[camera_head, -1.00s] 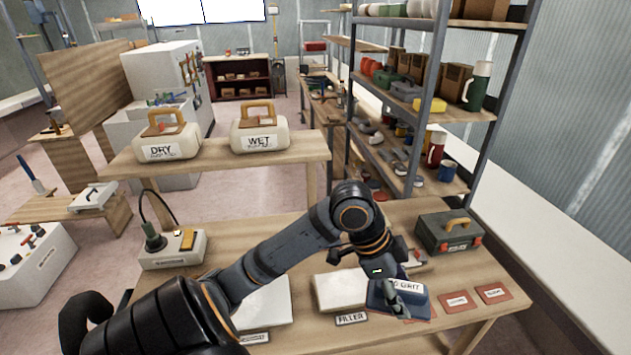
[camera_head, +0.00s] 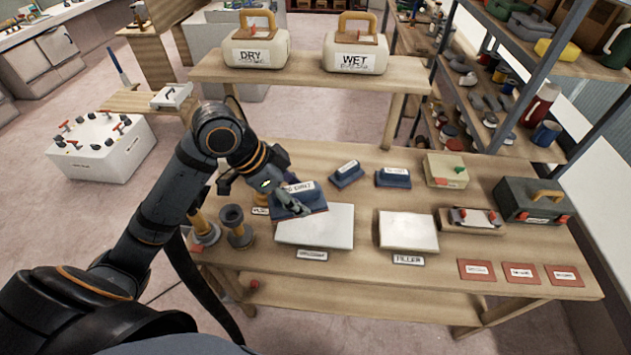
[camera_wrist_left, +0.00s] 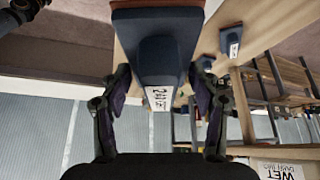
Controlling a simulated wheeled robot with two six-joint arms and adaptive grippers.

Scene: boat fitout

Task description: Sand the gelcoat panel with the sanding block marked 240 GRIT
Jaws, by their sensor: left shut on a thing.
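My left gripper (camera_head: 277,193) is shut on a blue sanding block (camera_head: 300,209) whose white label partly shows, ending in "0 GRIT". In the left wrist view the block (camera_wrist_left: 157,50) sits between both fingers, and its label seems to begin with 24. The block is at the far left part of a pale panel (camera_head: 325,232); I cannot tell whether it touches it. The label in front of this panel is too small to read surely. A second pale panel (camera_head: 408,231) to its right is labelled FILLER. My right gripper is not in view.
Two other blue blocks (camera_head: 346,174) (camera_head: 393,178) lie behind the panels. A clamp-like tool (camera_head: 474,219), a green toolbox (camera_head: 533,201) and several red pads (camera_head: 521,273) are at right. Cylindrical items (camera_head: 236,227) stand left. DRY (camera_head: 255,52) and WET (camera_head: 356,52) containers sit on a raised shelf.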

